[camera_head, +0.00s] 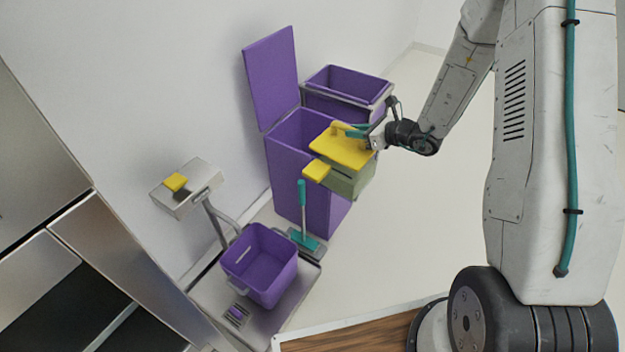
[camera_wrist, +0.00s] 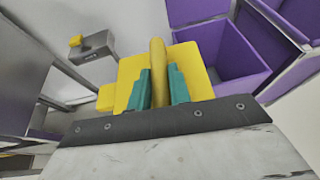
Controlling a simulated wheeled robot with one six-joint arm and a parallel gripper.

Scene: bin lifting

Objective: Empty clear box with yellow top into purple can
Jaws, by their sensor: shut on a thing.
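The clear box (camera_head: 348,182) with a yellow top (camera_head: 342,148) hangs in the air in front of the purple can (camera_head: 287,185). Its walls look greenish and see-through; its contents cannot be made out. My gripper (camera_head: 362,131) is shut on the yellow handle of the top, and the teal fingers (camera_wrist: 159,88) clasp that handle in the wrist view. The box looks about level, its lid covering the top. The purple can stands against the wall with its lid (camera_head: 271,78) raised upright. In the wrist view the open can (camera_wrist: 225,60) shows beyond the box to the right.
A second purple bin (camera_head: 347,84) with a metal frame stands behind the can. A scale (camera_head: 270,310) with a display head (camera_head: 186,187) carries a purple basket (camera_head: 259,264). A teal-handled tool (camera_head: 302,215) stands before the can. Floor at right is clear.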

